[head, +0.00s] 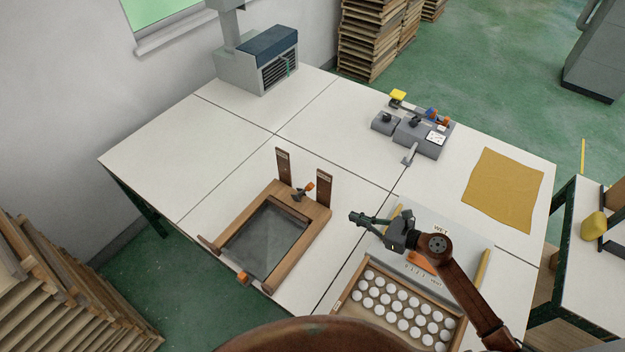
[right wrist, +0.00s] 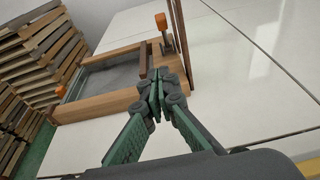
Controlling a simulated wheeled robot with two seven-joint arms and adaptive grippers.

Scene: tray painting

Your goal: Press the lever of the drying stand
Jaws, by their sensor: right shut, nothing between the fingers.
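No fixture carries a readable name, so I cannot tell for certain which is the drying stand. A wooden frame (head: 318,222) with a dark sheet, two uprights and an orange-tipped lever (head: 308,187) lies mid-table; the frame also shows in the right wrist view (right wrist: 100,105), with the orange tip (right wrist: 161,21) beyond my fingers. A grey unit (head: 422,138) with small coloured parts has a handle (head: 410,154) at its front. My right gripper (head: 354,217) is shut and empty, above the table right of the wooden frame. My left gripper is out of view.
A tray (head: 342,302) of white discs sits at the front, beside a grey panel marked WET (head: 470,243). A yellow cloth (head: 503,190) lies at right. A grey vented box (head: 258,62) stands at the back.

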